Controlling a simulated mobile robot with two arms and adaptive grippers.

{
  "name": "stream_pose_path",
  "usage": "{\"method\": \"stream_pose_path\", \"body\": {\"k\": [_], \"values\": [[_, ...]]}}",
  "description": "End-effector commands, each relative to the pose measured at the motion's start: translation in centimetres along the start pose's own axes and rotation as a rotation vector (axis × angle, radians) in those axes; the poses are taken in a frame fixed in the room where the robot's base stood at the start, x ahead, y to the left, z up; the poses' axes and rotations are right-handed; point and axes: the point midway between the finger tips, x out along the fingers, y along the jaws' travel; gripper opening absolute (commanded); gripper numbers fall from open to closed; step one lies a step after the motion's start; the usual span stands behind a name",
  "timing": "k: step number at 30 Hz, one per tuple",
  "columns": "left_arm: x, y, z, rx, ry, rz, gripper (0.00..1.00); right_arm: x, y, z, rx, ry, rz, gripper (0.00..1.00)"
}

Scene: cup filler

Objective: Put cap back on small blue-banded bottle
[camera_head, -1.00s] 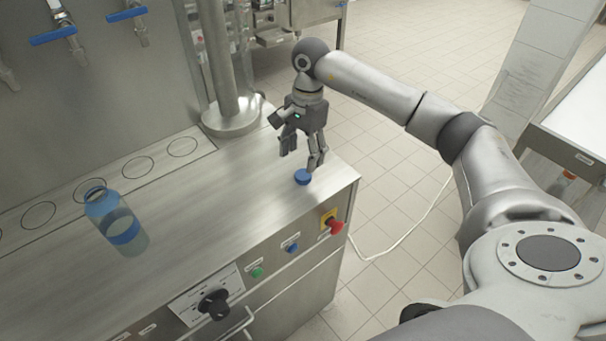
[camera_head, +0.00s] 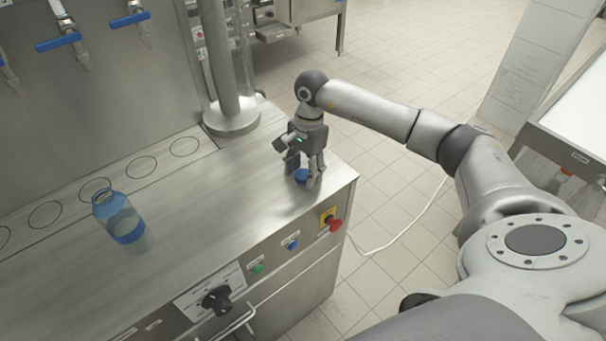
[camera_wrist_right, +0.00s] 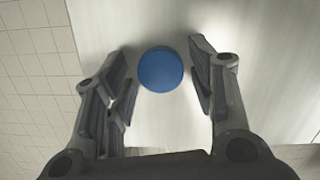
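The blue cap (camera_head: 301,175) lies flat on the steel counter near its right end. It also shows as a blue disc in the right wrist view (camera_wrist_right: 161,69). My right gripper (camera_head: 303,178) is down around the cap, pointing downward. In the right wrist view its fingers (camera_wrist_right: 162,85) are open on both sides of the cap, with a gap on each side. The small clear bottle (camera_head: 124,222) with a blue band and blue upper part stands on the counter at the left. My left gripper is not in view.
A vertical steel column (camera_head: 231,112) stands on the counter behind the gripper. A red stop button (camera_head: 335,225) and a black knob (camera_head: 217,300) are on the front panel. Blue-handled taps (camera_head: 58,41) hang above the left. The counter between bottle and cap is clear.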

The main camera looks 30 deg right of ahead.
Motion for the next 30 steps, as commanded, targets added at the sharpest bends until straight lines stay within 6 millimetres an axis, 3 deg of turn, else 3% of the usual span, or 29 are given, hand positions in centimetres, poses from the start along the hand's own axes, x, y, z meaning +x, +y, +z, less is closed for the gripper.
{"method": "stream_pose_path", "body": {"k": [4, 20, 26, 30], "values": [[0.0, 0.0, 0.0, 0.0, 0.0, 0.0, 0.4, 0.0, 0.0, 0.0, 0.0, 0.0, 0.0, 0.3], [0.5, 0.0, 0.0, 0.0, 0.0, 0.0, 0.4, -0.4, -0.1, 0.0, 0.0, 0.001, -0.003, 0.29], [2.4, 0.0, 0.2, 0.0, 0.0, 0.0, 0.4, -2.6, -0.2, 0.2, -0.001, 0.003, -0.008, 0.29], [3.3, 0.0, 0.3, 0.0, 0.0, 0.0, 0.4, -5.2, 1.7, 1.8, -0.004, 0.004, -0.006, 0.29]]}}
